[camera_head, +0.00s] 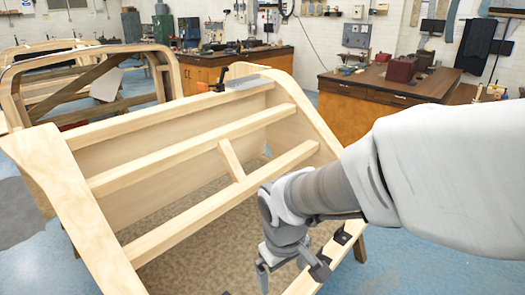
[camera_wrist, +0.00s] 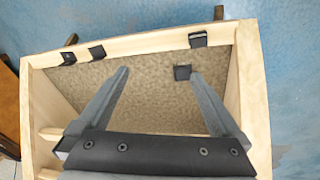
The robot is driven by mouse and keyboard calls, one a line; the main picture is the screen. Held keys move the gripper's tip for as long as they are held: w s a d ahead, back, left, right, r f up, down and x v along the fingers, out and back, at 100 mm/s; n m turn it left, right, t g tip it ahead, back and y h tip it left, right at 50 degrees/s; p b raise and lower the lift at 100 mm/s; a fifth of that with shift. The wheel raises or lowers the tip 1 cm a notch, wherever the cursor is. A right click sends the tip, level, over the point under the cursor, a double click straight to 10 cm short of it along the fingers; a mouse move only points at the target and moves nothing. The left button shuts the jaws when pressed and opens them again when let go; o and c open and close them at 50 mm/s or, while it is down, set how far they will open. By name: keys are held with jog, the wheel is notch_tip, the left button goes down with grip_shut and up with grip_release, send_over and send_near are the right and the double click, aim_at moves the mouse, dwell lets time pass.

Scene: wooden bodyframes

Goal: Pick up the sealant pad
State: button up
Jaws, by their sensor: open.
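My gripper (camera_head: 290,272) is open at the near right of the wooden frame, fingers pointing down. Small black pieces sit on the frame's rail beyond the fingers: a pair at upper left (camera_wrist: 82,55) and one at upper right (camera_wrist: 198,40). A small dark block (camera_wrist: 182,72) shows close by the right fingertip; I cannot tell if they touch. In the head view one black piece (camera_head: 342,236) is on the near right rail. I cannot tell which piece, if any, is the sealant pad.
The wooden bodyframe (camera_head: 180,152) has crossbars and a brown speckled floor. A grey flat strip (camera_head: 243,82) lies on its far rail. Another frame (camera_head: 85,75) stands at the left. Wooden workbenches (camera_head: 375,85) stand behind. Blue floor (camera_head: 445,270) is clear at the right.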

jog(key=s+a+f+n+g, duration=0.15)
jog(key=a+f+n, duration=0.25)
jog(key=a+f, duration=0.65)
jog(key=shift+g, duration=0.35)
jog(key=f+b, duration=0.1)
jog(key=f, duration=0.3)
jog(key=f+b, duration=0.1)
jog(key=f, duration=0.4)
jog(key=d+f+b, duration=0.1)
jog(key=f, duration=0.3)
jog(key=shift+w+d+f, duration=0.1)
jog(key=shift+f, duration=0.05)
jog(key=shift+w+d+f+b, duration=0.1)
jog(key=shift+f+b, duration=0.25)
jog(key=shift+f, duration=1.1)
jog(key=shift+w+f+b, duration=0.1)
jog(key=shift+f+b, duration=0.25)
jog(key=shift+f, duration=1.1)
jog(key=shift+c, duration=0.2)
jog(key=c, duration=1.4)
